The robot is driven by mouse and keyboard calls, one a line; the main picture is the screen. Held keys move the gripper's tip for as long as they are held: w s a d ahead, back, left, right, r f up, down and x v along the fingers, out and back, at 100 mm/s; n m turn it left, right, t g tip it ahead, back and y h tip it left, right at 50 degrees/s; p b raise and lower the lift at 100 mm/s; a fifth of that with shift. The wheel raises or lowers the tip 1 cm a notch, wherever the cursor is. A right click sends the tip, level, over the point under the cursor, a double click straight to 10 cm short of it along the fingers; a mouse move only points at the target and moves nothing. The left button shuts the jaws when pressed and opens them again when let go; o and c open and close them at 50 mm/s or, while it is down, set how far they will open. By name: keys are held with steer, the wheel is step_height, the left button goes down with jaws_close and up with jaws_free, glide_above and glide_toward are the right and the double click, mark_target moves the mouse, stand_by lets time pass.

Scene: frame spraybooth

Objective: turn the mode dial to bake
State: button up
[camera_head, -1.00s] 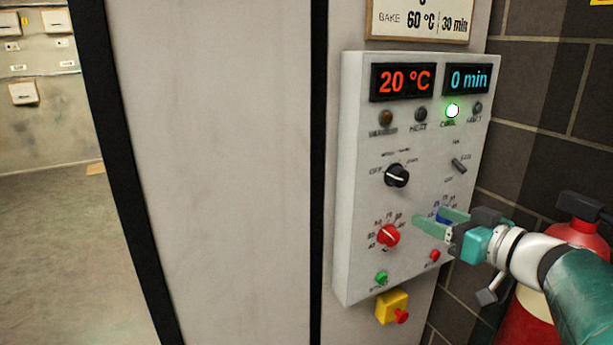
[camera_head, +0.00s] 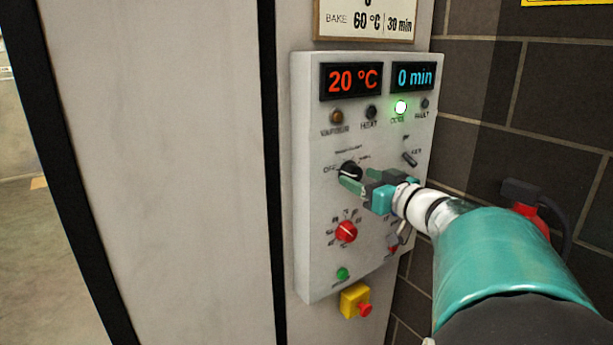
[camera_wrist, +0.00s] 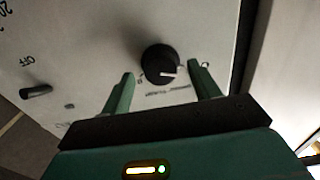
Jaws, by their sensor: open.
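The mode dial is a black round knob (camera_head: 351,169) with a white pointer line, on the grey control panel (camera_head: 320,240). OFF is printed at its left; the other labels around it are too small to read. In the wrist view the dial (camera_wrist: 160,64) shows its pointer toward the right finger, seemingly on the OFF side. My gripper (camera_head: 357,179) is open in front of the dial. In the wrist view its two green fingers (camera_wrist: 162,72) stand on either side of the knob's lower part, with no visible contact.
A red dial (camera_head: 346,231), a green button (camera_head: 342,274) and a yellow block with a red button (camera_head: 356,301) are below. A small black switch (camera_head: 410,159) is to the right. Displays read 20 °C (camera_head: 352,81) and 0 min (camera_head: 414,76). A red extinguisher (camera_head: 530,212) stands at right.

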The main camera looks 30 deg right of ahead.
steer(key=shift+w, duration=0.75)
steer(key=c, duration=1)
